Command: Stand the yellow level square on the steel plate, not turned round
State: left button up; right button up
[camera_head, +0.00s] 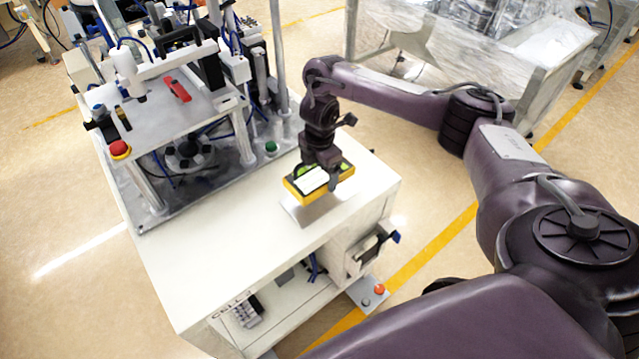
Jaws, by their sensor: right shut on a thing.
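The level is over the steel plate (303,214), a thin grey square on the white cabinet top. The plate's near part shows; the level and gripper hide the rest. I cannot tell whether the level touches the plate or is slightly above it. My left gripper is not in view.
A machine with posts, a metal base plate (205,180) and a red button (120,149) stands on the left and back of the white cabinet (215,262). A green button (271,147) is close behind the gripper. The cabinet top's front left is clear.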

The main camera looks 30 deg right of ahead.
aim_at(319, 172)
jog(key=shift+f+b, duration=1.45)
jog(key=shift+f, duration=1.8)
jog(key=shift+f, duration=0.1)
jog(key=o, duration=1.2)
jog(key=shift+f, duration=0.1)
jog(key=shift+o, duration=0.2)
notch_tip(319, 172, up, 11)
jog(key=p, duration=0.5)
jog(key=shift+r, duration=0.2)
jog(key=shift+r+p, duration=0.35)
jog(key=shift+r, duration=0.15)
jog(key=shift+a, duration=0.15)
